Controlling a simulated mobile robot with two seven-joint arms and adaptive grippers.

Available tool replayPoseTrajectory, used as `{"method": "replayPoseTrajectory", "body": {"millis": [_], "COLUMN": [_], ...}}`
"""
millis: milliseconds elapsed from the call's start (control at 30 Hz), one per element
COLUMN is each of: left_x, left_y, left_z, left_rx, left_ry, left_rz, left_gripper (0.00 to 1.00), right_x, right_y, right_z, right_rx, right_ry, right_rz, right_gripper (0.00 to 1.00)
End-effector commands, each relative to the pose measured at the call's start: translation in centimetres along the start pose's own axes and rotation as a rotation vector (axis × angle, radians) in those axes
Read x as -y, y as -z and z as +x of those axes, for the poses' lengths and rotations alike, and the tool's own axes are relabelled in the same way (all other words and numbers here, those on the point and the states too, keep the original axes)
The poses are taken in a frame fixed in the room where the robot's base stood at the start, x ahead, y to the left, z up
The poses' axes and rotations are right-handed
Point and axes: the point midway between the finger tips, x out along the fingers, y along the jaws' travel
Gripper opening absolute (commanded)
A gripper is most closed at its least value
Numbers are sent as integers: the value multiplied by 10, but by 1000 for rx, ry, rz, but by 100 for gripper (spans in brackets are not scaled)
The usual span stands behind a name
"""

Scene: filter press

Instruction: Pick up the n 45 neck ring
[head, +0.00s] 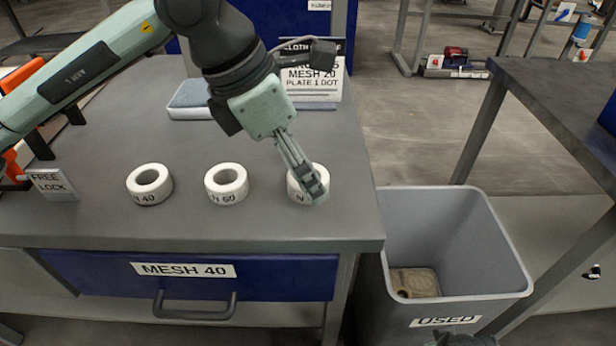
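Three white neck rings stand in a row on the grey bench. The left ring (150,184) seems to read N 40 and the middle ring (226,183) seems to read N 60. On the right ring (295,190) only an N shows clearly; the rest of its label is hidden by my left gripper (316,190). My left gripper points down at the right ring, its fingertips overlapping the ring's right side in the picture. I cannot tell whether the fingers touch it or how far apart they are.
The bench (200,228) has a blue drawer (95,275) marked MESH 40. A grey USED bin (455,250) stands right of the bench.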

Motion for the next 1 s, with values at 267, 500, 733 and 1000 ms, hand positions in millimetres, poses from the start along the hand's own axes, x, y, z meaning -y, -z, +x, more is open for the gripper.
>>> {"method": "replayPoseTrajectory", "body": {"millis": [267, 500, 733, 1000], "left_x": [0, 0, 0, 0], "left_y": [0, 0, 0, 0], "left_z": [12, 12, 12, 12], "left_rx": [1, 1, 1, 1], "left_ry": [0, 1, 1, 1], "left_rz": [0, 0, 0, 0], "left_gripper": [72, 53, 25, 19], "right_x": [0, -2, -4, -5], "right_y": [8, 10, 6, 2], "right_z": [2, 1, 2, 2], "right_rx": [-11, -14, -8, -1], "right_ry": [1, -4, -8, -8], "right_rz": [0, -3, -6, -7], "right_gripper": [52, 52, 52, 52]}}
